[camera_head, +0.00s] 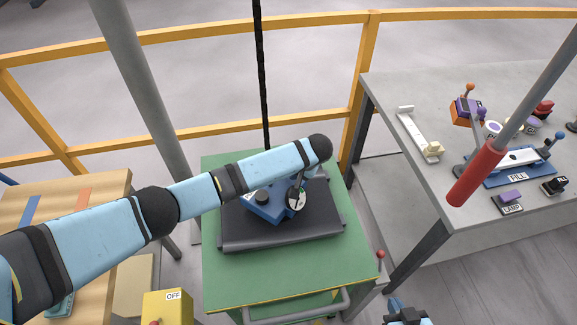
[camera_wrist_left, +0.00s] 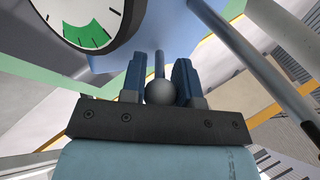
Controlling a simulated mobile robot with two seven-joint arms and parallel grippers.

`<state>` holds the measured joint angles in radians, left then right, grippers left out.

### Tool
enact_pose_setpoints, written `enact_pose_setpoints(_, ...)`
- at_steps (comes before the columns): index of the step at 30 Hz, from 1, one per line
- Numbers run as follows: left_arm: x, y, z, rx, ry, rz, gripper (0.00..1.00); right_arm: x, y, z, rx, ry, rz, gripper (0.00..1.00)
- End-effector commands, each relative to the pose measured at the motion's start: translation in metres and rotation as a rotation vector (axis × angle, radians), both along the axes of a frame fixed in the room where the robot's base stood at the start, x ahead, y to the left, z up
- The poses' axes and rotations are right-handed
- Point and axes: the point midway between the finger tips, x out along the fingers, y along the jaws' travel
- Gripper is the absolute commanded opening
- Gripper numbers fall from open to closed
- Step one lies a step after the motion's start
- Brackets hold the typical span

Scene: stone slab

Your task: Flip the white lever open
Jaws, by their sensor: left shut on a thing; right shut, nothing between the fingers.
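I cannot tell whether this knob belongs to the white lever. A round white dial with a green sector (camera_wrist_left: 90,30) is close beside it. In the head view the knob and left fingers are mostly hidden by my left arm, over a blue device (camera_head: 263,212) on a black base (camera_head: 265,240). My right gripper (camera_head: 408,315) is shut and empty at the bottom edge, apart from the device.
The black base stands on a green table (camera_head: 232,286). A grey table (camera_head: 395,90) at right holds a white bar fixture (camera_head: 412,130), a blue FILL panel (camera_head: 520,178) and several small controls. A red-ended pole (camera_head: 476,172) hangs in front. A yellow OFF box (camera_head: 168,308) is at lower left.

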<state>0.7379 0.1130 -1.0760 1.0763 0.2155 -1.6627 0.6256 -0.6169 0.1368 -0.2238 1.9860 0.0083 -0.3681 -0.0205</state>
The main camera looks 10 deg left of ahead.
Motion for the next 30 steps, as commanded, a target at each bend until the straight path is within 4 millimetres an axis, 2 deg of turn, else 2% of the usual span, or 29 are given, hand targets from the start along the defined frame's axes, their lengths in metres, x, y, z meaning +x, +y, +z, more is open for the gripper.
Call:
enact_pose_setpoints(13,0.0,-0.001,-0.001,0.011,-0.006,-0.002,0.0,-0.001,0.002,0.001,0.003,0.001,0.001,0.0)
enact_pose_setpoints(14,0.0,-0.002,0.0,0.011,-0.006,-0.002,0.31,-0.001,0.002,0.002,0.003,0.001,0.001,0.0)
enact_pose_setpoints(17,0.0,-0.001,-0.001,0.011,-0.006,-0.001,0.54,0.0,0.002,0.003,0.004,-0.001,0.001,0.0)
enact_pose_setpoints(25,0.0,0.0,-0.001,0.004,-0.003,-0.001,0.54,0.0,0.002,0.002,0.005,-0.002,0.001,0.0)
enact_pose_setpoints(30,0.002,0.005,-0.001,-0.07,0.026,0.001,0.54,0.0,0.002,-0.007,0.005,-0.002,0.001,0.0)
